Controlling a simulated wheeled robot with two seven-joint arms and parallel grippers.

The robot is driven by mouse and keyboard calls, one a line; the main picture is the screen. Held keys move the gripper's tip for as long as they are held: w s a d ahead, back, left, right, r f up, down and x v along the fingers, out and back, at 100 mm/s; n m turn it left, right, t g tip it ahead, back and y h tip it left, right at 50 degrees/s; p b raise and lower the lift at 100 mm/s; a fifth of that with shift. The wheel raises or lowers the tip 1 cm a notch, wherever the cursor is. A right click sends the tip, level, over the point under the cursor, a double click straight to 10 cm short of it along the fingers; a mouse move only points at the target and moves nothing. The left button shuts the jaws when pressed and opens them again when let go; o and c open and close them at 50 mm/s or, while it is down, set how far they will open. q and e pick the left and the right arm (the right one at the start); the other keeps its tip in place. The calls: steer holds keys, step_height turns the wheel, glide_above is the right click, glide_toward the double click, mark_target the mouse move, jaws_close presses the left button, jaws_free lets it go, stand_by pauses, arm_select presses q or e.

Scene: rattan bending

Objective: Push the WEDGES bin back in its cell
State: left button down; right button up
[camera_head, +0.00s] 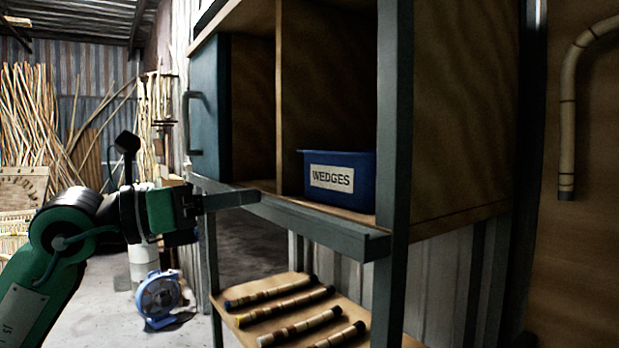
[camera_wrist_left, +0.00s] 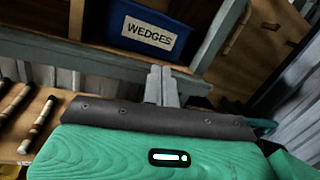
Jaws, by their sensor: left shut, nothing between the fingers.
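The blue WEDGES bin (camera_head: 340,178) sits in the right-hand cell of the wooden cabinet, its white label facing out. Its right side is partly hidden by the grey post. It also shows in the left wrist view (camera_wrist_left: 150,30), beyond the fingertips. My left gripper (camera_head: 250,197) is shut and empty, just left of the bin and in front of the grey front rail (camera_head: 310,221). In the left wrist view the closed fingers (camera_wrist_left: 162,75) point at the rail below the bin, apart from the bin. My right gripper is not in view.
A teal door (camera_head: 208,110) with a handle stands at the cabinet's left. Several banded rattan pieces (camera_head: 285,303) lie on the lower shelf. A grey post (camera_head: 394,120) stands right of the bin. A blue fan (camera_head: 160,298) stands on the floor at left.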

arm_select(q)
step_height(320, 180, up, 3)
steer(key=s+a+t+y, duration=0.1)
steer(key=a+t+y, duration=0.1)
steer(key=p, duration=0.7)
glide_toward(328, 172)
steer(key=shift+t+y, duration=0.3)
steer(key=x, duration=0.5)
steer(key=shift+d+r, duration=0.3)
steer(key=shift+r, duration=0.05)
steer(key=shift+w+d+f+p, duration=0.15)
steer(key=shift+w+d+p, duration=0.25)
steer(key=shift+d, duration=0.1)
